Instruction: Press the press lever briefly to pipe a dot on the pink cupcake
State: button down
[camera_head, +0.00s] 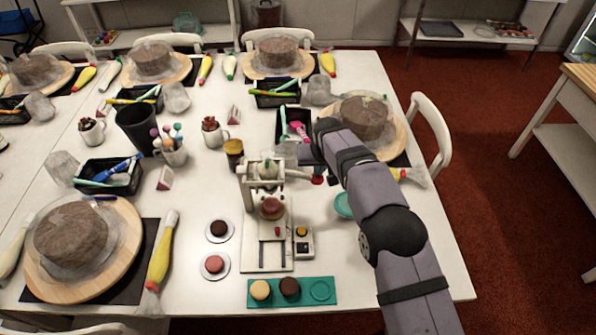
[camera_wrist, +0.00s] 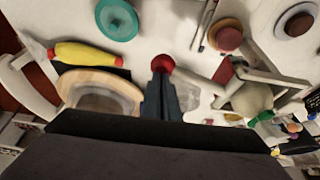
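The piping press (camera_head: 262,172) stands at the middle of the table on a white base, with a pale bag in its holder. A cupcake with a pinkish-red top (camera_head: 270,208) sits under it; it also shows in the wrist view (camera_wrist: 225,38). The press lever ends in a red knob (camera_head: 318,180), which sticks out to the right of the press. In the wrist view the red knob (camera_wrist: 163,63) is right at the tips of my gripper (camera_wrist: 162,80). The fingers look closed together. Whether they touch the knob, I cannot tell.
A small box with a yellow button (camera_head: 302,232) stands right of the base. A green tray (camera_head: 321,291) holds two cupcakes. Two saucers with cupcakes (camera_head: 219,229) (camera_head: 214,265) lie left. A teal dish (camera_head: 345,205) lies near my arm. A turntable cake (camera_head: 365,117) stands behind.

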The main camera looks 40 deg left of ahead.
aim_at(319, 178)
jog(key=shift+d+f+b, duration=0.15)
jog(key=shift+f+b, duration=0.7)
jog(key=shift+f, duration=0.65)
notch_tip(319, 178, up, 9)
jog(key=p, duration=0.5)
jog(key=shift+r, duration=0.15)
dwell(0.5)
jog(key=w+d+r+m+h, duration=0.1)
jog(key=w+d+r, duration=0.15)
jog(key=d, duration=0.45)
jog(key=w+d+r+m, duration=0.1)
jog(key=w+d, duration=0.2)
jog(key=d, duration=0.4)
jog(key=s+d+r+m+g+h, duration=0.1)
jog(key=d, duration=0.9)
jog(key=s+d+r+m, duration=0.1)
jog(key=d+m, duration=0.1)
jog(key=d, duration=0.7)
jog(key=s+d+f+m+g+h, duration=0.1)
jog(key=s+d+f+m+g, duration=0.1)
jog(key=s+d, duration=1.9)
jog(key=shift+s+d+f+m+b, duration=0.25)
jog(key=shift+s+f+m+b, duration=0.25)
jog(key=shift+m, duration=0.5)
